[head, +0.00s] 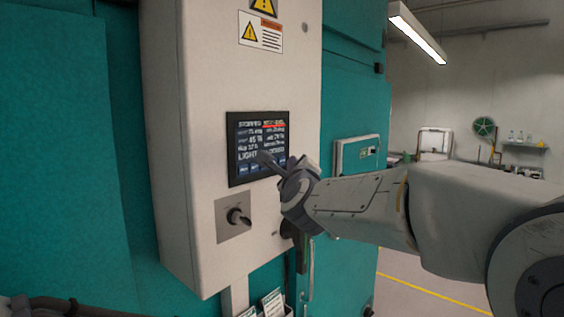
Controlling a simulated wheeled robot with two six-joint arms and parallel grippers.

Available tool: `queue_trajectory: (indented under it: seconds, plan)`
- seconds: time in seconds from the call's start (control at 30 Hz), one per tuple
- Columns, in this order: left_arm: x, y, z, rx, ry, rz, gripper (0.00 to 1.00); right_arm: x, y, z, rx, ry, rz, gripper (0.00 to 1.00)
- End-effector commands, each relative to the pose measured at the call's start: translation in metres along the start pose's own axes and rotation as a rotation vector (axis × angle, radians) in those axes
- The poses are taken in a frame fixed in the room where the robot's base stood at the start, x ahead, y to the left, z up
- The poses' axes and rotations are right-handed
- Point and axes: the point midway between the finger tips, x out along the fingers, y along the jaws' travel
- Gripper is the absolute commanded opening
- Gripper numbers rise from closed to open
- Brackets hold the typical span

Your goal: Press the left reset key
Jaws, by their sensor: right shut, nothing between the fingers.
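A dark touch screen (258,143) with lines of white text and a red bar is set in the front of a white control cabinet (205,110). A row of small blue keys (241,168) runs along the bottom of the screen. Their labels are too small to read, so I cannot tell which is the left reset key. My right gripper (263,157) is shut and empty, its fingertips in front of the lower middle of the screen and hiding part of it. I cannot tell whether the tips touch the screen. My left gripper is out of view.
A rotary switch (238,216) on a grey plate sits below the screen. Warning labels (261,32) are above it. Teal chamber walls (60,130) stand around the cabinet. Leaflets (270,304) hang below the cabinet.

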Motion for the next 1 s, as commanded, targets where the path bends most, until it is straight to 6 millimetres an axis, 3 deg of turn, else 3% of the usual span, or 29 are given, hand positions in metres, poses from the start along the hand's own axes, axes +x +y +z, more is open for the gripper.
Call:
queue_trajectory:
  seconds: [1.0]
  plan:
    - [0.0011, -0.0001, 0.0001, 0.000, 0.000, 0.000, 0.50, 0.0060, 0.0044, 0.0044, 0.000, 0.000, 0.000, 0.00]
